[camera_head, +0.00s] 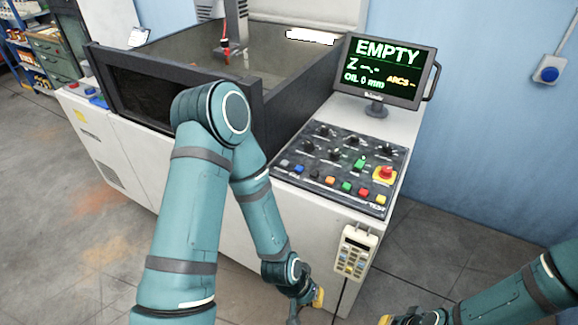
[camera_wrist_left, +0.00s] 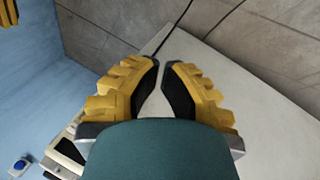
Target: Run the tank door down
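The tank (camera_head: 290,118) is a dark box on the white machine. Its front door (camera_head: 142,92), a dark pane in a black frame, stands raised. My left arm crosses in front of the door's right end. The control panel (camera_head: 325,185) beside the tank has knobs and several coloured buttons; their labels are too small to read. My left gripper (camera_head: 307,305) hangs low before the cabinet, away from door and panel. In the left wrist view its yellow fingers (camera_wrist_left: 162,66) have a narrow gap with nothing between them. My right gripper (camera_head: 405,320) is cut off at the bottom edge.
The monitor (camera_head: 385,72) reads EMPTY above the panel. A red emergency button (camera_head: 384,173) sits at the panel's right. A handheld pendant (camera_head: 356,252) hangs on the cabinet front. An electrode head (camera_head: 226,45) is over the tank. Floor (camera_head: 470,245) is clear at right.

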